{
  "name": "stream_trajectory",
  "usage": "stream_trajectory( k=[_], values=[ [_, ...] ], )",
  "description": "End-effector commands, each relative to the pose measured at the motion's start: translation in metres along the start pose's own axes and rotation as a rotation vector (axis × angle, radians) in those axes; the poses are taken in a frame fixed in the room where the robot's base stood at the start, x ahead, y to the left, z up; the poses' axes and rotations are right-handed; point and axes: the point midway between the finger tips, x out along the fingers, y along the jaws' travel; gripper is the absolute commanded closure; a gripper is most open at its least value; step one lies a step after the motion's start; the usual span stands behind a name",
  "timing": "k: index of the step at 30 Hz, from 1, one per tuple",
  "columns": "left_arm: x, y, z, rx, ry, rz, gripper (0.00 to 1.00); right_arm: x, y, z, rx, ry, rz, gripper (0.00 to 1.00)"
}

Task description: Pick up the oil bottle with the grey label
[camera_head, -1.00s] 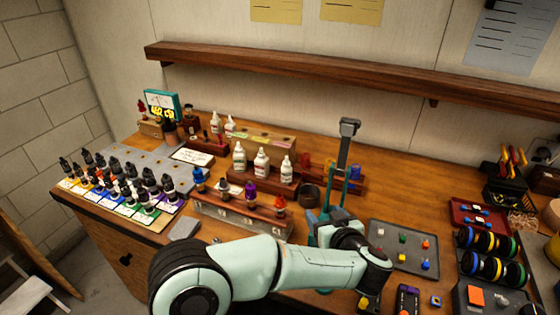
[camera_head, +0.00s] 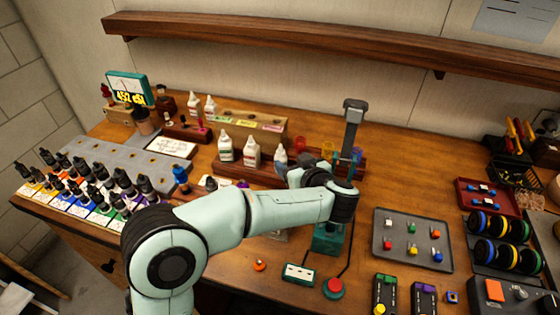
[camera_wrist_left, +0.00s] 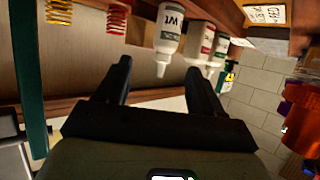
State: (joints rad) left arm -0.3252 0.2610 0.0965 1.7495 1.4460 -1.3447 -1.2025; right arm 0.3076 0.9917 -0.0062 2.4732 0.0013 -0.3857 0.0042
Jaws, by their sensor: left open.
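The oil bottle with the grey label (camera_wrist_left: 172,33) is white with a pointed nozzle. It shows upside down in the left wrist view, its nozzle between my open left fingers (camera_wrist_left: 160,72) in the picture; contact cannot be told. In the head view this bottle (camera_head: 281,156) stands rightmost of three in a wooden rack, its lower part hidden by my left wrist. The red-label bottle (camera_head: 252,154) and green-label bottle (camera_head: 225,149) stand to its left. My left gripper's fingers are hidden in the head view. My right gripper is not in view.
A tall stand (camera_head: 352,130) rises right of my left wrist. Red and yellow springs (camera_wrist_left: 117,18) sit beside the bottles. A grey tray (camera_head: 411,258) with small coloured parts lies to the right. Dropper bottles (camera_head: 97,170) fill the left. A shelf (camera_head: 300,37) runs above.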

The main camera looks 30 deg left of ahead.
Motion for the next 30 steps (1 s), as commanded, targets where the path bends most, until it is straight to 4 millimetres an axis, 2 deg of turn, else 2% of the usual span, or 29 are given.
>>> stream_trajectory(
  k=[3,11,18,22,28,29,30],
  values=[
    [0.02,-0.001,0.001,-0.001,-0.001,-0.002,0.33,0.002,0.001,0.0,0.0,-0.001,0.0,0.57],
    [0.04,-0.002,0.002,-0.001,0.0,-0.002,0.33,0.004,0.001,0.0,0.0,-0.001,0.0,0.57],
    [0.075,-0.007,0.007,-0.001,0.0,-0.002,0.33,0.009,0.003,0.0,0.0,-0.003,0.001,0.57],
    [0.084,-0.007,0.006,-0.001,0.001,0.0,0.33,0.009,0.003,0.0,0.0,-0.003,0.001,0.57],
    [0.084,-0.006,0.006,-0.001,0.0,0.001,0.33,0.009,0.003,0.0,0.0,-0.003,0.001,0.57],
    [0.084,-0.006,0.006,-0.001,0.0,0.001,0.36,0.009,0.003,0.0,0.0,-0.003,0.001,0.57],
    [0.084,-0.006,0.006,-0.001,0.0,0.001,0.49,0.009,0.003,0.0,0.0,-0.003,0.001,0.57]
  ],
)
